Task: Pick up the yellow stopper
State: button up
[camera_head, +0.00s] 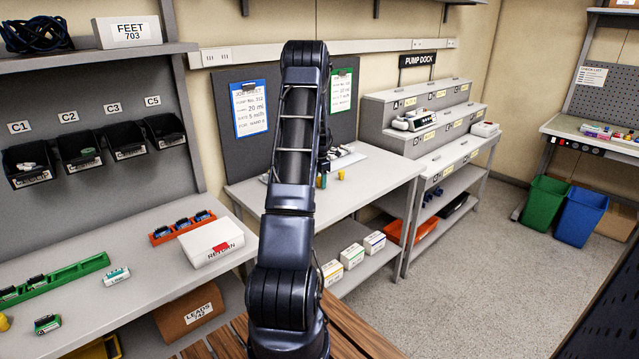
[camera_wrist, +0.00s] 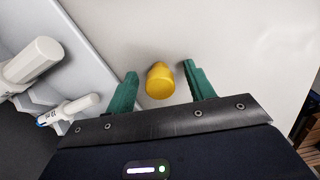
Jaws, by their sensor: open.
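The yellow stopper (camera_wrist: 160,82) stands on the light table top in the wrist view, between the two green fingers of my gripper (camera_wrist: 158,85). My gripper is open, with a gap on each side of the stopper, and does not appear to touch it. In the head view the yellow stopper (camera_head: 341,175) shows small on the middle table, just right of my arm. My gripper (camera_head: 321,180) is mostly hidden there behind the arm.
In the wrist view, white syringe-like items (camera_wrist: 68,110) lie in a grey holder left of my gripper. The middle table (camera_head: 385,180) has bare room right of the stopper. The pump dock (camera_head: 425,115) stands farther right.

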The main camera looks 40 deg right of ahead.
aim_at(320, 178)
jog(key=c, duration=1)
jog(key=shift+r, duration=0.1)
jog(key=shift+c, duration=0.2)
notch_tip(320, 178, up, 20)
